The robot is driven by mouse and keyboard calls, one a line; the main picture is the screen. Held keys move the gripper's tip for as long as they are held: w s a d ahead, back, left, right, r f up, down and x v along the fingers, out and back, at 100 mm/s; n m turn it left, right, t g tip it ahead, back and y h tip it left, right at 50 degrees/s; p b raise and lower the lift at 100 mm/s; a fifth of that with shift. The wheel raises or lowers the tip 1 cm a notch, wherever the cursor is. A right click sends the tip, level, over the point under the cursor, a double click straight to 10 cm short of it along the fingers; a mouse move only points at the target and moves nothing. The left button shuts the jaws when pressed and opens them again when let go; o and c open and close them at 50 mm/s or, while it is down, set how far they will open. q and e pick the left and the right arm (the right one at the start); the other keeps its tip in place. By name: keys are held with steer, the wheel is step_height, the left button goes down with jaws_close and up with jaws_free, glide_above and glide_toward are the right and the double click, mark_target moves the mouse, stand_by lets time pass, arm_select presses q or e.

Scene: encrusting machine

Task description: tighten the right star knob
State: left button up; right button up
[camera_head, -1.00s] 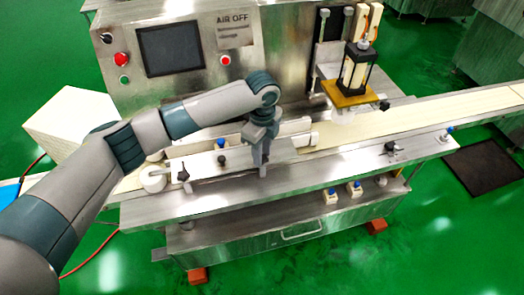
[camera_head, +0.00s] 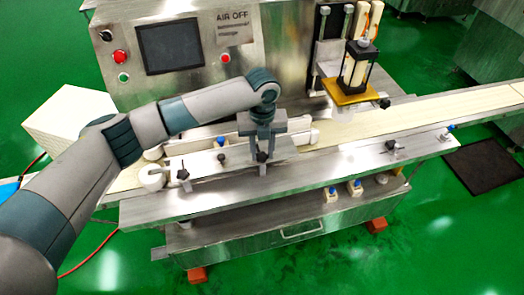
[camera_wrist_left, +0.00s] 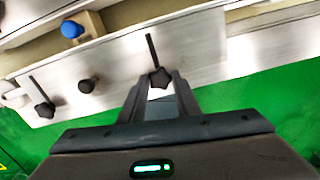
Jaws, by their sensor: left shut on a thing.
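The right star knob (camera_head: 262,156) is black and sits on the front guide rail of the conveyor. In the left wrist view the star knob (camera_wrist_left: 159,78) lies between the fingertips, with its thin dark stem pointing away. My left gripper (camera_head: 263,150) reaches down from above and is shut on this knob. In the left wrist view the gripper (camera_wrist_left: 160,82) has its two fingers on either side of the knob. The left star knob (camera_head: 183,174) stands free at the left end of the rail, and it also shows in the left wrist view (camera_wrist_left: 45,109). My right gripper is not in view.
A round black knob (camera_head: 221,157) and a blue knob (camera_head: 221,141) are left of the gripper. A control panel with a dark screen (camera_head: 170,48) rises behind. A yellow plate (camera_head: 346,92) hangs over the belt at right. The steel ledge (camera_head: 220,201) in front is clear.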

mark_target(262, 155)
arm_select(q)
steer(key=shift+m, duration=0.4)
steer(key=o, duration=1)
steer(key=shift+o, duration=0.2)
steer(key=shift+r, duration=0.2)
step_height(262, 155, up, 17)
steer(key=b, duration=0.4)
steer(key=shift+b, duration=0.3)
